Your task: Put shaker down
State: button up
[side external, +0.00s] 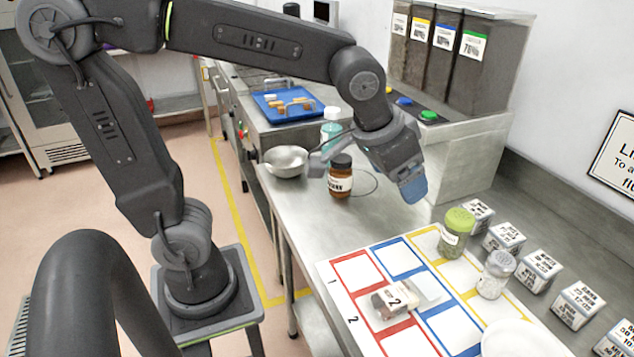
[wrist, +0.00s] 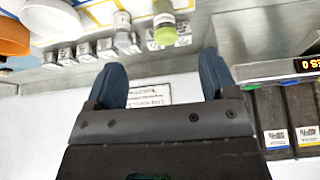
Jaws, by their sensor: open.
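A shaker with a green lid (side external: 456,232) stands upright on the mat, by a yellow-framed cell in its right column. A clear shaker with a grey lid (side external: 494,274) stands upright nearer the camera. Both also show at the top of the wrist view, the green-lidded one (wrist: 165,28) and the grey-lidded one (wrist: 123,22). My gripper (side external: 408,187) is above the counter, left of and higher than the green-lidded shaker. In the wrist view my gripper (wrist: 162,78) is open, with its blue fingertips apart and nothing between them.
The mat (side external: 330,280) has red, blue and yellow cells; a small box (side external: 392,300) lies on it. Several labelled white cubes (side external: 540,270) line its right side. A brown jar (side external: 341,178) and a metal bowl (side external: 286,161) stand behind. Dispenser bins (side external: 455,55) stand at the back.

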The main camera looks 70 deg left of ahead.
jog(key=s+a+f, duration=0.1)
jog(key=s+a, duration=0.3)
jog(key=s, duration=0.7)
jog(key=shift+s+a+f, duration=0.3)
jog(key=shift+f, duration=0.1)
